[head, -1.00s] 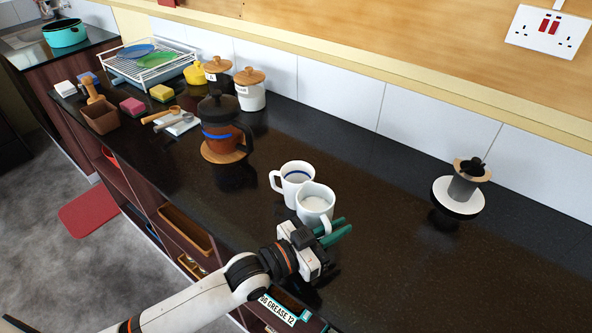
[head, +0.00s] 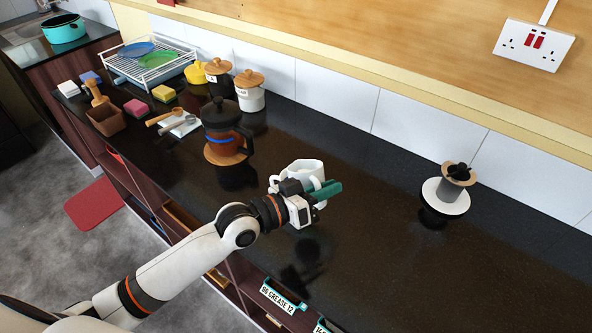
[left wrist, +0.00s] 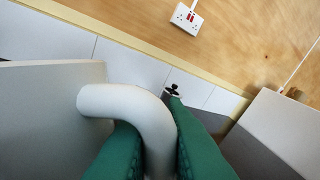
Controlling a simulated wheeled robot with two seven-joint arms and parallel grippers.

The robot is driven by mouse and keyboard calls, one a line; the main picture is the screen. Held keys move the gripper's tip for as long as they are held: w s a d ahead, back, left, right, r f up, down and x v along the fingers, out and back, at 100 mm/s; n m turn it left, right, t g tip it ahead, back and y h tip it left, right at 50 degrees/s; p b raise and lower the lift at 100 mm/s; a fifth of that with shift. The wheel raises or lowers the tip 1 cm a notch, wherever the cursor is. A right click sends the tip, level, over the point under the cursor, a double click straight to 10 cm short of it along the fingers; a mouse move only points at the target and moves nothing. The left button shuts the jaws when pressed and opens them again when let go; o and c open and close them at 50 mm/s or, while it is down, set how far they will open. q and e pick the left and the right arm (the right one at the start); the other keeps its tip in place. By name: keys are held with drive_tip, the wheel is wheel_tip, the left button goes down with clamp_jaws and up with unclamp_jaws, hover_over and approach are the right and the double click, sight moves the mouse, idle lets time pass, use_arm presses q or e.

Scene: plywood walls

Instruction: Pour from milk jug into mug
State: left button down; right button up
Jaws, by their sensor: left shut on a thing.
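The white milk jug (head: 310,168) is held in my left gripper (head: 330,189), whose green fingers are shut on its handle. The left wrist view shows the curved white handle (left wrist: 130,103) between the fingers (left wrist: 150,155) and the jug's pale wall (left wrist: 50,110) at the left. The jug is over or beside the white mug (head: 282,177), which is mostly hidden behind it and my gripper; the mug's handle shows at the left. I cannot tell how far the jug is tilted or whether milk flows. My right gripper is not in view.
A French press (head: 224,133) stands on a wooden coaster behind and left of the mug. A coffee dripper (head: 452,188) stands at the right on a white base. Canisters (head: 249,97) stand by the wall. The dark counter (head: 400,270) is clear at the front and right.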

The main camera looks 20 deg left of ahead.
sight(320, 171)
use_arm(q)
drive_tip(key=shift+a+r, duration=0.1)
drive_tip(key=shift+r, duration=0.15)
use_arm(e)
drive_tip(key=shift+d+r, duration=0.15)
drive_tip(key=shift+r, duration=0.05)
use_arm(q)
drive_tip(key=shift+w, duration=0.15)
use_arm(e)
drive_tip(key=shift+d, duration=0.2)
use_arm(q)
drive_tip(key=shift+w+a+r+n, duration=0.15)
drive_tip(key=shift+r+n, duration=0.1)
drive_tip(key=shift+n, duration=0.15)
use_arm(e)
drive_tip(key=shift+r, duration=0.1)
use_arm(q)
drive_tip(key=shift+w+a+r+p, duration=0.1)
drive_tip(key=shift+a+r+p, duration=0.05)
drive_tip(key=shift+p, duration=0.15)
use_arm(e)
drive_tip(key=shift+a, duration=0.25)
use_arm(q)
drive_tip(key=shift+w+a+r, duration=0.1)
drive_tip(key=shift+w+r, duration=0.05)
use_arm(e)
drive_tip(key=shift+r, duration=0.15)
